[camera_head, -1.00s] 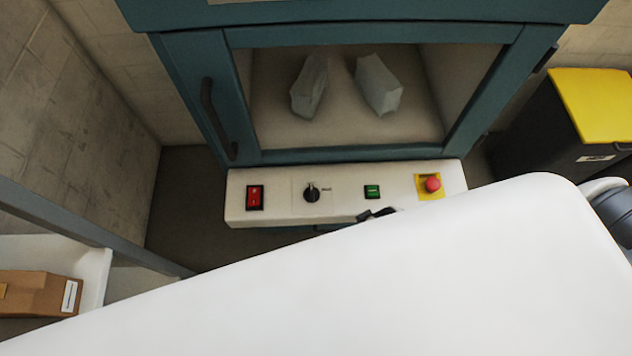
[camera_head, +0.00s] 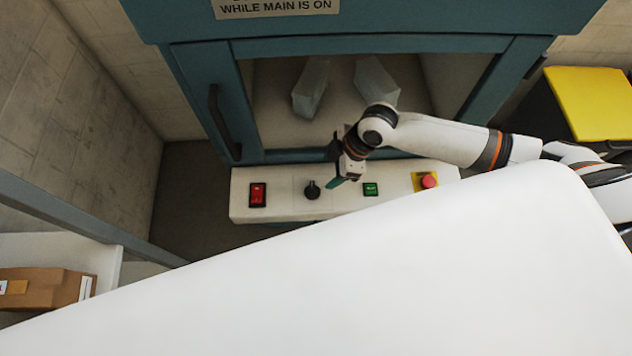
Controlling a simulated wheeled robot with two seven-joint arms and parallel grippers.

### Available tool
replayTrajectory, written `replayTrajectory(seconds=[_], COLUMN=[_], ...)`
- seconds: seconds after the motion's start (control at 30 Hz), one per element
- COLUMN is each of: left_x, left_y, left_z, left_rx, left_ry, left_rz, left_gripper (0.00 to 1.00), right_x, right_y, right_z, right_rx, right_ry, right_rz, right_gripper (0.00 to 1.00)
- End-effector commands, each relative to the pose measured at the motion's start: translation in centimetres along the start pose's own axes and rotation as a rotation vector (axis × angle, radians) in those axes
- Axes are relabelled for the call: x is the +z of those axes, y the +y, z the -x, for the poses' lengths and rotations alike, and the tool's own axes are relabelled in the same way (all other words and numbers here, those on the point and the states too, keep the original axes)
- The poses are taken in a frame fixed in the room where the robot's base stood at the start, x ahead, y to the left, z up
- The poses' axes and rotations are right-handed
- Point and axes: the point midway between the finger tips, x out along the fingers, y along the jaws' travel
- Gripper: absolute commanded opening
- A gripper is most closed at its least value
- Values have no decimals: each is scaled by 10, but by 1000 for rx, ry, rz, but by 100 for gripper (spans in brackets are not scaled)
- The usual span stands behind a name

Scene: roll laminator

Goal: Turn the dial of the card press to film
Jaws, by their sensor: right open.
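The card press is a teal cabinet (camera_head: 195,95) with a window and a white control ledge (camera_head: 285,208) along its front. The dial (camera_head: 312,190) is a small black knob on a pale plate, between a red switch and a green button. Its pointer direction and lettering are too small to read. My right gripper (camera_head: 337,168) comes in from the right and hangs over the ledge, just right of and above the dial in the picture. It is open and looks empty, apart from the dial. My left gripper is not in view.
The red rocker switch (camera_head: 258,195) is left of the dial. The green button (camera_head: 371,189) and the red emergency stop (camera_head: 429,181) are to the right, below my right arm. A yellow-lidded bin (camera_head: 590,100) stands right. A cardboard box (camera_head: 40,289) sits on a shelf at left.

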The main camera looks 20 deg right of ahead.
Motion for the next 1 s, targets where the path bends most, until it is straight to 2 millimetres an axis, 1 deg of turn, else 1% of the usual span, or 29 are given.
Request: replayTrajectory(seconds=[0.07, 0.17, 0.27, 0.5, 0.7, 0.83, 1.0], left_x=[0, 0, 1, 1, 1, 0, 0], left_y=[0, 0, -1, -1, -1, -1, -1], left_z=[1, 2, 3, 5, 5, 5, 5], left_rx=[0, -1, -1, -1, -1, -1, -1], left_ry=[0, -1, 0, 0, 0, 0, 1], left_rz=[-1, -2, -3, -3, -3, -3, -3], left_gripper=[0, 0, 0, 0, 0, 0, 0], right_x=[-5, -6, -6, -6, -6, -6, -7], right_y=[-3, -3, -2, -1, -1, -1, -2], right_z=[3, -4, -20, -69, -101, -111, -115], right_rx=[10, 15, 16, 16, 15, 13, 12], right_ry=[10, 11, 10, 10, 10, 10, 10], right_rz=[11, 14, 13, 11, 13, 13, 14], right_gripper=[62, 62, 62, 62, 62, 62, 62])
